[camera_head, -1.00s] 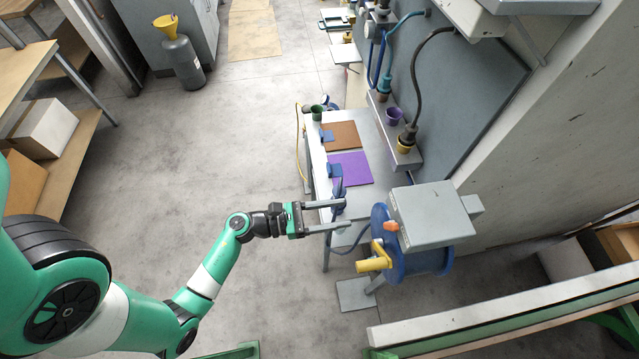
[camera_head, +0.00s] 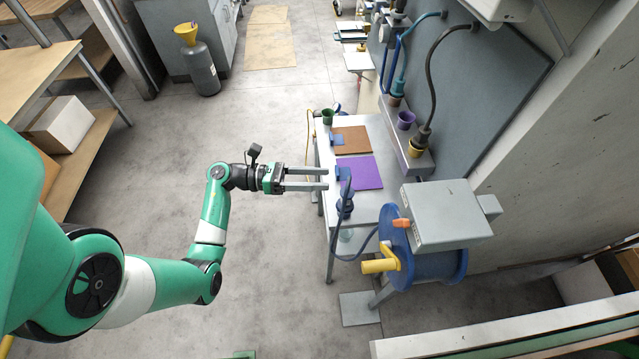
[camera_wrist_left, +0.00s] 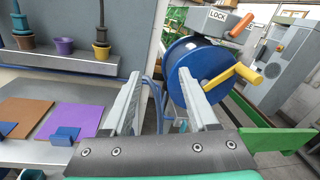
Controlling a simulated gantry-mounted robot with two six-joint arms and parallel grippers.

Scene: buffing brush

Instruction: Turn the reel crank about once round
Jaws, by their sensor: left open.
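The blue hose reel (camera_head: 432,262) stands at the right end of the bench, under a grey box. Its yellow crank (camera_head: 381,263) sticks out to the left. In the left wrist view the reel (camera_wrist_left: 202,68) and the yellow crank (camera_wrist_left: 234,80) show beyond my fingers, to the right. My left gripper (camera_head: 328,179) is open and empty at the front edge of the bench, up and to the left of the crank and apart from it. Its two fingers show in the left wrist view (camera_wrist_left: 160,100). My right gripper is not in view.
The grey box (camera_head: 442,215) with an orange lever (camera_head: 402,223) sits over the reel. The bench holds a brown mat (camera_head: 351,139) and a purple mat (camera_head: 360,173). A blue hose (camera_head: 349,258) hangs beside the reel. The floor left of the bench is clear.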

